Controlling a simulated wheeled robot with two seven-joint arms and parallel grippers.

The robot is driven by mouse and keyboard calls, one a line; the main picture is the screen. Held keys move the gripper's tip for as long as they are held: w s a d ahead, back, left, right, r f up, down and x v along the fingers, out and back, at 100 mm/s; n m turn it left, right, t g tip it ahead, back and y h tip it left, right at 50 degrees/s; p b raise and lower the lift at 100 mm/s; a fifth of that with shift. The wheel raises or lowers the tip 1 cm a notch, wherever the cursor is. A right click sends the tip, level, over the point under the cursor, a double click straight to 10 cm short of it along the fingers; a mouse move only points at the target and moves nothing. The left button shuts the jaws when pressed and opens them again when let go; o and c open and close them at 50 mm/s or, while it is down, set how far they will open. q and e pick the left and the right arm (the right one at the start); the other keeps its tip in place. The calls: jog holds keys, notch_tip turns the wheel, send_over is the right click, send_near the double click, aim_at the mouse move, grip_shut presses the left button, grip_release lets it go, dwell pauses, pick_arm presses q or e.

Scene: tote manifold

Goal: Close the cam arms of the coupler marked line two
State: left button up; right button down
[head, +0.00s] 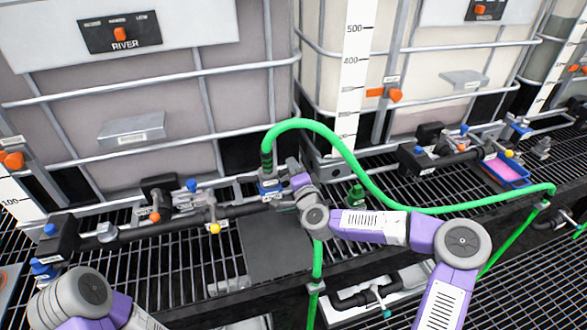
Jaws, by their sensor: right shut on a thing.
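A green hose (330,145) arches up and comes down at its left end into a dark ribbed sleeve above a coupler with a blue part (268,187), on the dark manifold pipe. My right gripper (282,185) is at the right side of this coupler, shut on part of it. The wrist hides the fingertips, so I cannot tell which part. The cam arms are too small and covered to make out, and no line number is readable there. My left gripper is out of view; only my left arm shows at the lower left.
Tall caged totes stand behind, one labelled RIVER (121,34). The manifold pipe (240,211) carries a yellow-knobbed valve (215,228) left of the coupler. A green-topped fitting (357,195) and a blue tray (518,184) lie to the right. A dark plate (270,250) covers grating in front.

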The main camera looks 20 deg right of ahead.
aim_at(287, 169)
jog(key=n, duration=0.1)
jog(key=r+n, duration=0.1)
jog(key=n, duration=0.1)
jog(key=shift+a+r+n, duration=0.25)
jog(key=shift+a+n, duration=0.05)
jog(key=n+b, duration=0.1)
jog(key=n, duration=0.1)
jog(key=a+r+n+b, duration=0.1)
jog(key=n, duration=0.2)
jog(key=shift+a+r, duration=0.1)
jog(key=shift+a, duration=0.1)
jog(key=shift+a+r+n+b, duration=0.1)
jog(key=shift+a+n+b, duration=0.15)
jog(key=shift+n, duration=0.5)
jog(key=shift+a+r+n+b, duration=0.15)
jog(key=shift+n+b, duration=0.1)
jog(key=shift+n, duration=0.5)
jog(key=shift+s, duration=0.1)
jog(key=shift+f, duration=0.1)
jog(key=c, duration=1.2)
grip_release()
